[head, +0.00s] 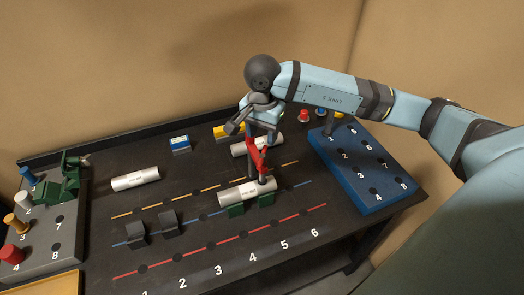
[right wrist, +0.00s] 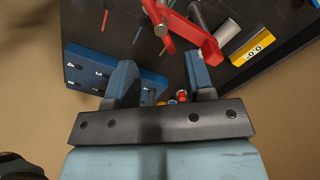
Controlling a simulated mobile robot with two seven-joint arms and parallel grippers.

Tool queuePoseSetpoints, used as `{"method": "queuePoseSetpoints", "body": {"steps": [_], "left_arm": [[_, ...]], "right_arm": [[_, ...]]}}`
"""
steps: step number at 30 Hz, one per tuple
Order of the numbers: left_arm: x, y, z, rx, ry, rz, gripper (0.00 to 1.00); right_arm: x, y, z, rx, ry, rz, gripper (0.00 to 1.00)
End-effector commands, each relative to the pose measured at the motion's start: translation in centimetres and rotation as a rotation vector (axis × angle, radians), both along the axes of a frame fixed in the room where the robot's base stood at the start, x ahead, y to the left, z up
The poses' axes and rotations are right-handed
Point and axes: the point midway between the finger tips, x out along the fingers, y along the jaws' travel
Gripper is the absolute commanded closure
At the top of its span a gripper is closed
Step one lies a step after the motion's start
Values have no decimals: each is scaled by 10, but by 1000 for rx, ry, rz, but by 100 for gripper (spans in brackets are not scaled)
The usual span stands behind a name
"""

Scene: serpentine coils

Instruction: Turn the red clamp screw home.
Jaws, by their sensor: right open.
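A red clamp (head: 258,158) stands over a light cylinder (head: 240,195), which rests across two green blocks (head: 236,210) on the dark table. A dark lower end of the clamp is at the cylinder's top; I cannot tell whether it presses. My right gripper (head: 256,128) is open just above the clamp and hides its upper part. In the right wrist view, the red clamp (right wrist: 188,32) lies beyond the fingertips (right wrist: 160,62), with nothing between them. The screw itself is hard to make out. My left gripper is not in view.
A grey numbered block (head: 45,245) with pegs and a green clamp (head: 70,180) stands left. Two black blocks (head: 137,235), loose cylinders (head: 135,178) and blue (head: 180,143) and yellow (head: 228,130) boxes sit around.

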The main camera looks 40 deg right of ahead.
Motion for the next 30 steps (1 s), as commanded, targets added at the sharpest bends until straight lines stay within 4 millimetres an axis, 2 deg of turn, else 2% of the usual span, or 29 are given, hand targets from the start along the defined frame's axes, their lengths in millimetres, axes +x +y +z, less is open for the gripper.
{"method": "queuePoseSetpoints", "body": {"steps": [6, 12, 17, 24, 25, 30], "left_arm": [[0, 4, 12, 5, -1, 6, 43], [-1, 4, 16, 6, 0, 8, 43], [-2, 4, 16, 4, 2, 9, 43], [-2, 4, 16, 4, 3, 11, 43], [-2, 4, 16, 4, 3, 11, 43], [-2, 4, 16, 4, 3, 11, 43]], "right_arm": [[-1, 0, -45, 1, 5, -2, 51], [0, 1, -72, 2, 2, -1, 51], [0, 0, -80, 2, 0, -1, 51], [0, 0, -81, 2, 0, -1, 51], [0, 0, -81, 2, 0, -1, 53], [0, 0, -81, 2, 0, -1, 93]]}}
